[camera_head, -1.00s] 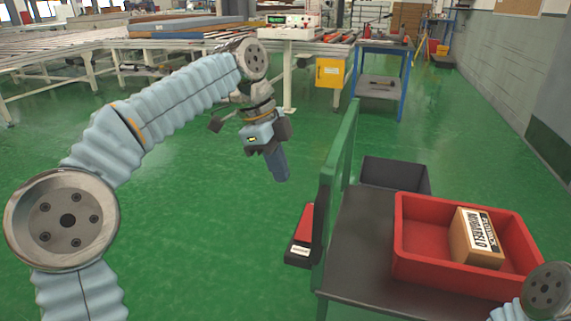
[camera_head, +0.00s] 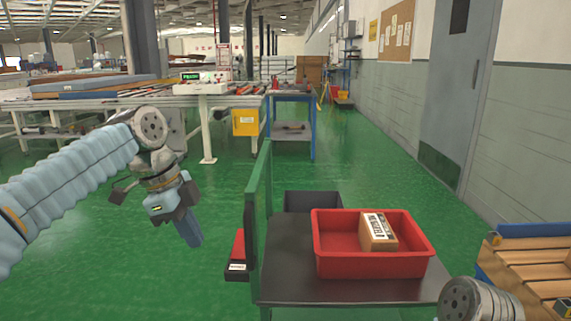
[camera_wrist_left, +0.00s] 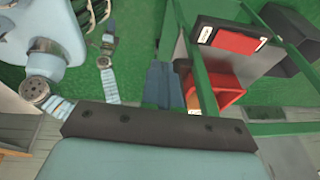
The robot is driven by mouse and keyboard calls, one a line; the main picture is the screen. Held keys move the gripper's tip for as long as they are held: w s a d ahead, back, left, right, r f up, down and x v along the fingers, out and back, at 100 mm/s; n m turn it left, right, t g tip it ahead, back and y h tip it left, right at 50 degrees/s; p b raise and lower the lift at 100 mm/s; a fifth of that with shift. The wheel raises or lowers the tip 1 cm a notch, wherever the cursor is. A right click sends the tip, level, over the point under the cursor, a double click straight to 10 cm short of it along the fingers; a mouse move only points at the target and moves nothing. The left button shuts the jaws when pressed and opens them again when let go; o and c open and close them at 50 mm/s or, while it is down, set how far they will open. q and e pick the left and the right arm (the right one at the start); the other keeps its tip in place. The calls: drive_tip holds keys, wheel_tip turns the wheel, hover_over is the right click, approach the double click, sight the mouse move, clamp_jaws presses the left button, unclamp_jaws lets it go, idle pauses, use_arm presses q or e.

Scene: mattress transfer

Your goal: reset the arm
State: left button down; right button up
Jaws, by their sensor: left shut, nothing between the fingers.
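My left arm comes in from the left in the head view, bent at a round grey joint. My left gripper (camera_head: 190,229) hangs below it, pointing down over the green floor, with its fingers together and nothing held. In the left wrist view the shut blue fingers (camera_wrist_left: 163,88) show above the dark gripper mount. The gripper is left of the cart and apart from it. Only a grey joint of my right arm shows at the bottom right of the head view; my right gripper is out of frame there.
A dark-topped cart (camera_head: 285,262) with a green rail holds a red bin (camera_head: 335,262) with a cardboard box (camera_head: 379,236) inside. A black bin (camera_head: 312,200) is behind it. A slatted wooden rack (camera_head: 535,270) stands at right. Conveyors (camera_head: 60,104) are at the back left. Green floor is open at left.

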use_arm(q)
drive_tip(key=w+d+f+n+h, duration=0.15)
drive_tip(key=f+n, duration=0.35)
drive_tip(key=f, duration=1.3)
drive_tip(key=w+d+f+n, duration=0.15)
drive_tip(key=f+n, duration=0.35)
drive_tip(key=f, duration=1.3)
drive_tip(key=s+f+n, duration=0.7)
drive_tip(key=s+f, duration=0.6)
drive_tip(key=f, duration=0.3)
drive_tip(key=s+f+n+g, duration=0.1)
drive_tip(key=s+f+n, duration=0.4)
drive_tip(key=s, duration=0.7)
drive_tip(key=shift+m+t+y, duration=0.25)
drive_tip(key=shift+m+t, duration=0.15)
drive_tip(key=shift+m, duration=0.3)
drive_tip(key=w+d+r, duration=0.2)
drive_tip(key=w+d, duration=0.1)
drive_tip(key=shift+d+r, duration=0.2)
drive_tip(key=shift+r, duration=0.05)
